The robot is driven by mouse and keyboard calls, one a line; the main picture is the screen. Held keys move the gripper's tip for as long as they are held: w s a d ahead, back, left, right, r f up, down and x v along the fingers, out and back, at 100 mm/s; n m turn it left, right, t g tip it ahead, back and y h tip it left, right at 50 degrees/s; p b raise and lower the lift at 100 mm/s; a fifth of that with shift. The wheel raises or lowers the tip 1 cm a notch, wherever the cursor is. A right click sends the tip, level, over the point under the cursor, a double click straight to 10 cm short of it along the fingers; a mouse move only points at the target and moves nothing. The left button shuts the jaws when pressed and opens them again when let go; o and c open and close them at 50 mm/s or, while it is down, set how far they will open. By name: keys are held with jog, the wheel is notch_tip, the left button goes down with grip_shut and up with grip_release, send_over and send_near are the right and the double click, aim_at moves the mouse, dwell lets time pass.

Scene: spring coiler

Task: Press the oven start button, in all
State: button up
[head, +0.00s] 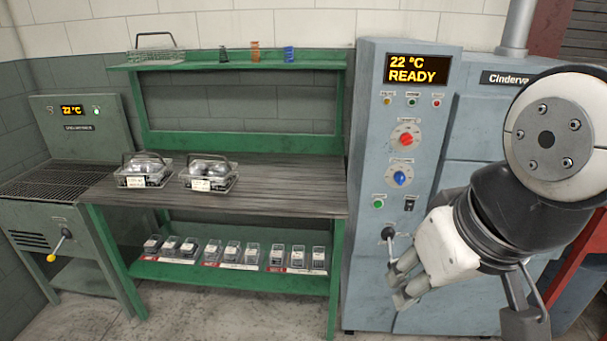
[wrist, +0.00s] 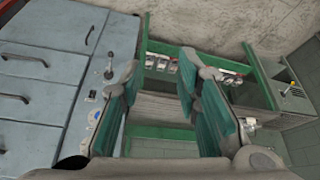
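The grey-blue oven (head: 375,275) stands right of the bench, its display (head: 417,69) reading "22 °C READY". On its control column are a green button (head: 378,204) at lower left, a black switch (head: 409,203), a blue knob (head: 400,178) and a red knob (head: 405,139). Small indicators sit under the display; I cannot read their labels. My gripper (head: 405,284) is below and right of the green button, apart from it. In the wrist view my gripper (wrist: 158,85) is open and empty, its teal finger pads well apart. The oven front (wrist: 50,70) is left of the fingers there.
A black-knobbed lever (head: 388,233) sticks out below the green button, close to my gripper. The green bench (head: 270,190) holds two wire baskets (head: 145,170) (head: 210,173), with small bins (head: 232,250) on its lower shelf. A second machine (head: 75,130) stands at far left.

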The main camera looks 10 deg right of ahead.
grip_shut()
dwell(1.0)
